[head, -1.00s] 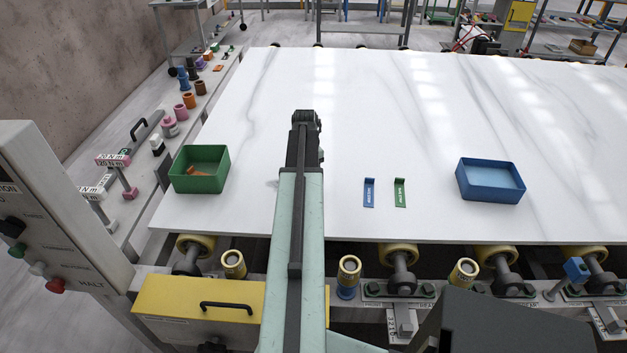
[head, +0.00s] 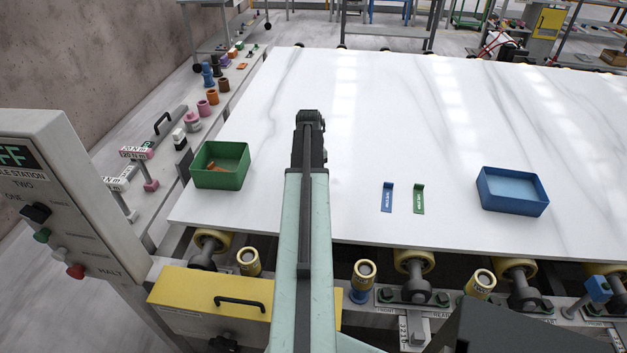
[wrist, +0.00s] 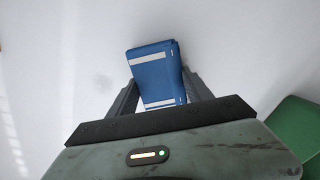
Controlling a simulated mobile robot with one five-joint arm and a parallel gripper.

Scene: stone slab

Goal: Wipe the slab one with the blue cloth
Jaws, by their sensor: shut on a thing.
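The white, grey-veined slab (head: 400,110) lies across the rollers. My gripper (head: 310,118) is over its left-middle part in the head view, seen from behind. In the wrist view my gripper (wrist: 158,95) is shut on the blue cloth (wrist: 152,72), a folded blue piece with pale stripes, held between the two dark fingers. The cloth is hidden behind my arm in the head view. A faint grey smudge (wrist: 104,86) shows on the slab left of the cloth in the wrist view. I cannot tell whether the cloth touches the slab.
A green box (head: 221,180) with something orange inside stands on the slab at left. A blue box (head: 513,207) stands at right. Small blue (head: 387,197) and green (head: 419,198) labelled pieces lie between my arm and the blue box. The far slab is clear.

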